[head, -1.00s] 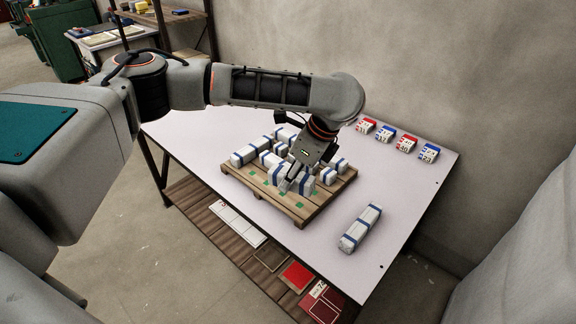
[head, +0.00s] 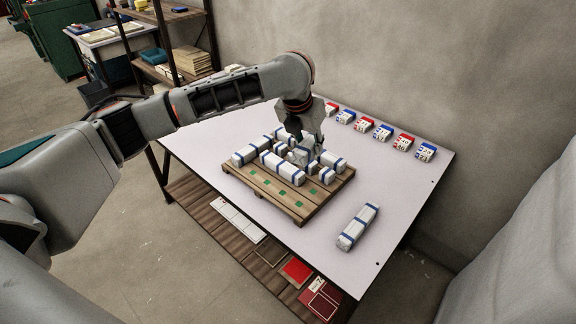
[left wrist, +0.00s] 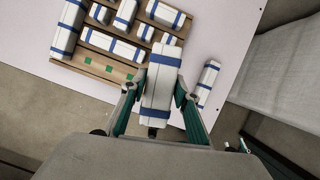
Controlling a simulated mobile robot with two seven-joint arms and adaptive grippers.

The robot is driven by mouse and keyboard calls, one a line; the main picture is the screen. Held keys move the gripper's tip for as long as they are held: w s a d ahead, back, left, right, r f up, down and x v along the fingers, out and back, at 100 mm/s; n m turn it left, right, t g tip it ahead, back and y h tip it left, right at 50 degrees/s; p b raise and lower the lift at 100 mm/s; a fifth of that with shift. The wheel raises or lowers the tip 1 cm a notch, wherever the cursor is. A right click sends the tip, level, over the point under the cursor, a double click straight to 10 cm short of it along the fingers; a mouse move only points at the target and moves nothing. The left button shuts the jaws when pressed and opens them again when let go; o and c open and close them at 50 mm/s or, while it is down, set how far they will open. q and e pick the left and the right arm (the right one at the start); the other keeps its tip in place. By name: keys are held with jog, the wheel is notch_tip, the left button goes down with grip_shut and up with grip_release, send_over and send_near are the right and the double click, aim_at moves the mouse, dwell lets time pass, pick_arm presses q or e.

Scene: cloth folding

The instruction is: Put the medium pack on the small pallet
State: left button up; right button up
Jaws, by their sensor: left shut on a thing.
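A white pack with two blue bands (left wrist: 161,85) is held between the fingers of my left gripper (left wrist: 153,98), which is shut on it. In the head view, my left gripper (head: 305,138) is over the back part of the wooden pallet (head: 300,214); there the held pack is hard to tell from the packs around it. Several white packs with blue bands, of different lengths, lie on the pallet, such as a long one (head: 283,168). Green marks show on the bare front slats. My right gripper is not in view.
A long white pack (head: 358,227) lies alone on the table (head: 215,138), right of the pallet. Several small red and blue boxes (head: 363,125) stand in a row along the back edge. A wall is behind. The table's left part is clear.

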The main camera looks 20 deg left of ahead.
aim_at(309, 195)
pick_arm(q)
jog(key=shift+w+r+m+h, duration=0.25)
jog(key=shift+w+m, duration=0.3)
jog(key=shift+m, duration=0.45)
jog(key=shift+f, duration=0.35)
notch_tip(309, 195, down, 19)
jog(key=shift+f+b, duration=0.15)
jog(key=shift+b, duration=0.75)
jog(key=shift+f, duration=0.1)
jog(key=o, duration=1.2)
jog(key=shift+c, duration=0.2)
jog(key=p+v, duration=0.1)
jog(key=v, duration=1.1)
jog(key=shift+w+a+r+p, duration=0.2)
jog(key=shift+p, duration=0.15)
